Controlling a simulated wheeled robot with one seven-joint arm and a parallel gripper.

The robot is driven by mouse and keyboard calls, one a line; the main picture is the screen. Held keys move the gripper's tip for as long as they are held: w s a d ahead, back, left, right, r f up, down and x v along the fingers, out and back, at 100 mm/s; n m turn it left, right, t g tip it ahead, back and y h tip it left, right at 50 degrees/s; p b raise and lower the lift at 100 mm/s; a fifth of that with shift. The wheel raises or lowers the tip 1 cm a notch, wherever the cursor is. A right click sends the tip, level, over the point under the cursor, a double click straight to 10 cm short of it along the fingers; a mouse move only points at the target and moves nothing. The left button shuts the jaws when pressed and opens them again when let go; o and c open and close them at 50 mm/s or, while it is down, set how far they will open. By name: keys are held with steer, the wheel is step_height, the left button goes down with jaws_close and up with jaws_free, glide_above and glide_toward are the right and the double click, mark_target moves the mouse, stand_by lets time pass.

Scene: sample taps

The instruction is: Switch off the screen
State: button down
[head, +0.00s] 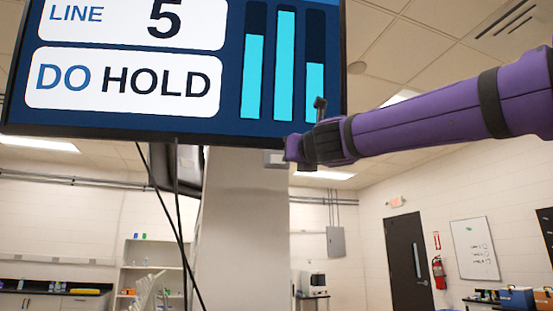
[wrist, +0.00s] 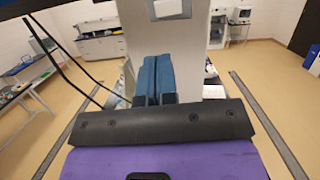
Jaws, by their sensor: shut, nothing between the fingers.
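The screen (head: 150,70) hangs at the upper left of the head view. It is lit and shows "LINE 5", "DO HOLD" and cyan bars. A small grey box (head: 275,159) sits just below its lower edge, on the pale column (head: 240,220).
Black cables (head: 178,220) hang below the screen, left of the column. A shelf (head: 150,265) and counters stand behind. A dark door (head: 408,260) and a fire extinguisher (head: 438,272) are at the far right. Bare floor (wrist: 255,80) lies right of the column.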

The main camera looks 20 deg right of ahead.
mark_target(274, 159)
steer(key=x, duration=1.3)
steer(key=shift+w+d, duration=0.1)
steer(key=shift+w, duration=0.05)
